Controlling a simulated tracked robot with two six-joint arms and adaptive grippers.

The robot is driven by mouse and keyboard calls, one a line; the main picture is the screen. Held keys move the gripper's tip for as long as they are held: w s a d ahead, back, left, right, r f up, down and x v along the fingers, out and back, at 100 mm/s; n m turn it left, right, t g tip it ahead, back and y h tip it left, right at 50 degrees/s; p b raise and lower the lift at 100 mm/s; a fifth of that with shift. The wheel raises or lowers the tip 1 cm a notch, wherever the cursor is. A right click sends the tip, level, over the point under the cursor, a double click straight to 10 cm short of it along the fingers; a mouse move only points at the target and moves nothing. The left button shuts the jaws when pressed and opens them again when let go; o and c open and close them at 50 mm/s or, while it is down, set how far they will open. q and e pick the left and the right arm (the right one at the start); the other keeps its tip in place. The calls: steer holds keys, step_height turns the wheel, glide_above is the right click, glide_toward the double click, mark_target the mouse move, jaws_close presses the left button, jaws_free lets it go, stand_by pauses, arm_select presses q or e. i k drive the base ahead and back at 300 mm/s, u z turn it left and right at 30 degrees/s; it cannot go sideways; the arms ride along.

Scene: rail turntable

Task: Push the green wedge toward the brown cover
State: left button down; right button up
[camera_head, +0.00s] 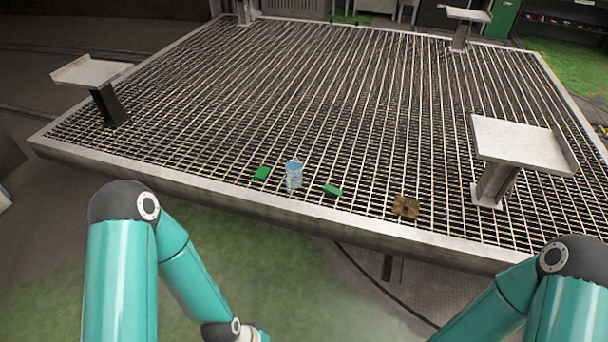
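Two small green pieces lie on the grating near its front edge. One green piece (262,173) is left of a clear bluish cup, and the other green piece (333,190) is right of it. I cannot tell from their shapes which is the wedge. The brown cover (405,206) lies flat on the grating, right of both green pieces and apart from them. My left arm reaches down to the bottom edge, where its wrist is cut off; its gripper is not in view. My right arm enters at the lower right, and its gripper is also out of view.
The clear bluish cup (294,174) stands upright between the green pieces. The metal grating (300,90) has a pale raised-looking rim. Pedestals with flat plates stand at the left (92,72), right (520,143) and far corners. The grating's middle is clear.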

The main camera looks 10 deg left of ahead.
mark_target(328, 189)
steer(key=u, duration=0.2)
steer(key=i, duration=1.3)
steer(key=z, duration=0.5)
steer(key=i, duration=0.6)
steer(key=z, duration=0.35)
steer(key=k, duration=0.9)
steer(key=z, duration=0.15)
steer(key=i, duration=0.9)
steer(key=u, duration=0.05)
